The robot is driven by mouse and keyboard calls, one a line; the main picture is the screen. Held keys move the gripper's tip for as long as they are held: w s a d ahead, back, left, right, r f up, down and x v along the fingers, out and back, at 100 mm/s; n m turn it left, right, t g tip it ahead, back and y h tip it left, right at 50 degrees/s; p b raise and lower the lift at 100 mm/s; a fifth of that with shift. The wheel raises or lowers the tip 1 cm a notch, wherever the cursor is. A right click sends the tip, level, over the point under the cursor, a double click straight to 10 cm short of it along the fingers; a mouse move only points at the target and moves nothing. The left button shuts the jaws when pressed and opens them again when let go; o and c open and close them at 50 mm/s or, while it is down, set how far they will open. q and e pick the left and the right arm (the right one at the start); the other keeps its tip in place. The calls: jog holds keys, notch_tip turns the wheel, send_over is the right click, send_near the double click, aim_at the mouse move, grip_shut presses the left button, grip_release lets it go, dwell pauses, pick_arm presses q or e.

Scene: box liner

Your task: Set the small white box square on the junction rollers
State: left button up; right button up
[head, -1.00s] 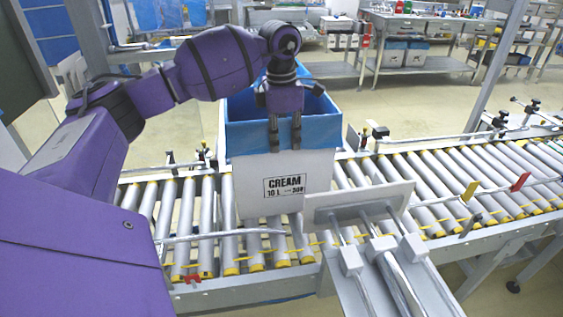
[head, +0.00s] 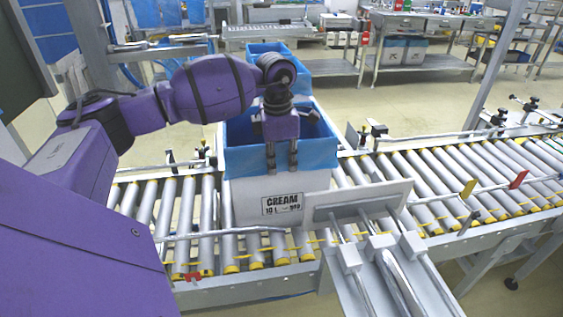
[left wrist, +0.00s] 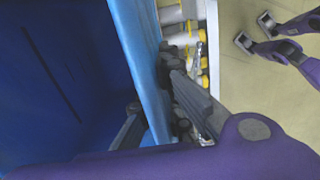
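The small white box (head: 250,202), marked CREAM, has a blue liner (head: 237,158) folded over its rim. It appears about upright over the junction rollers (head: 205,210). Its lower edge is close to the rollers; I cannot tell whether it rests fully on them. My left gripper (head: 282,165) points down at the near wall. In the left wrist view, its fingers (left wrist: 160,95) are on either side of the blue-lined wall (left wrist: 140,55) and appear closed on it. The box's lower right corner is hidden behind a grey plate.
The grey pusher plate (head: 362,198) with rods stands at the box's front right. Side rails (head: 215,233) flank the rollers. Another blue-lined box (head: 268,48) stands behind.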

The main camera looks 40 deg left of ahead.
pick_arm(q)
jog(key=o, duration=0.3)
jog(key=shift+r, duration=0.1)
jog(key=r, duration=1.2)
jog(key=shift+s+a+r, duration=0.1)
jog(key=shift+s+a, duration=0.05)
jog(key=shift+s, duration=0.15)
